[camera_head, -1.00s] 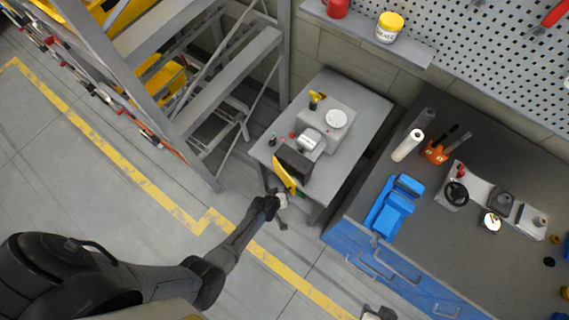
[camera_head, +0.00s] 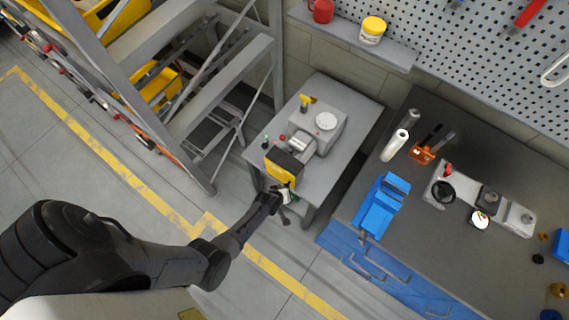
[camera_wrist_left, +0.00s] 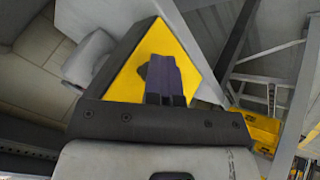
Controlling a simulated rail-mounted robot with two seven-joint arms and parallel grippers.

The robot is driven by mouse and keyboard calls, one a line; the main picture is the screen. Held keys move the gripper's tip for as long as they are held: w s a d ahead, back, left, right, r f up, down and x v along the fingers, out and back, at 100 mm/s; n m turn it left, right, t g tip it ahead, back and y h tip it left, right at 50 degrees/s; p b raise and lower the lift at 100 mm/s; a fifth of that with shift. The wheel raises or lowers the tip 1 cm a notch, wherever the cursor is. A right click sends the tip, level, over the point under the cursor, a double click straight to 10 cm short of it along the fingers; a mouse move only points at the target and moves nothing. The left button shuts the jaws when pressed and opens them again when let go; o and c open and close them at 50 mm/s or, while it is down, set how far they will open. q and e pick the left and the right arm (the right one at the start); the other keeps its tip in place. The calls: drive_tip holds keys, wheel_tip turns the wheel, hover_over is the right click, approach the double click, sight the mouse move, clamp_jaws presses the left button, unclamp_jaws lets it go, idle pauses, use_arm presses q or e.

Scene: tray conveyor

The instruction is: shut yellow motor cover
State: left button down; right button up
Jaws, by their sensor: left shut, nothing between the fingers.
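The yellow motor cover (camera_head: 279,173) is on the near side of the grey motor unit (camera_head: 318,128), which sits on a small grey table. Its yellow face points toward my left arm, and a dark part shows above it. In the left wrist view the yellow cover (camera_wrist_left: 128,84) fills the middle as a tilted panel. My left gripper (camera_head: 284,191) is shut and empty at the lower edge of the cover. In the left wrist view its closed fingertips (camera_wrist_left: 161,64) are in front of the yellow face; contact cannot be told. My right gripper is out of view.
The grey table (camera_head: 347,128) has free room at its right. A grey step ladder (camera_head: 190,85) stands to the left. At right, a workbench (camera_head: 440,125) holds a blue vise (camera_head: 380,205). Open floor lies around my left arm.

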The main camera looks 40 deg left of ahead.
use_arm(q)
drive_tip(key=shift+w, duration=0.25)
drive_tip(key=s+d+r+p, duration=0.5)
drive_tip(key=s+r+p, duration=0.3)
drive_tip(key=p, duration=0.3)
drive_tip(key=shift+s+d, duration=0.15)
drive_tip(key=shift+f, duration=0.1)
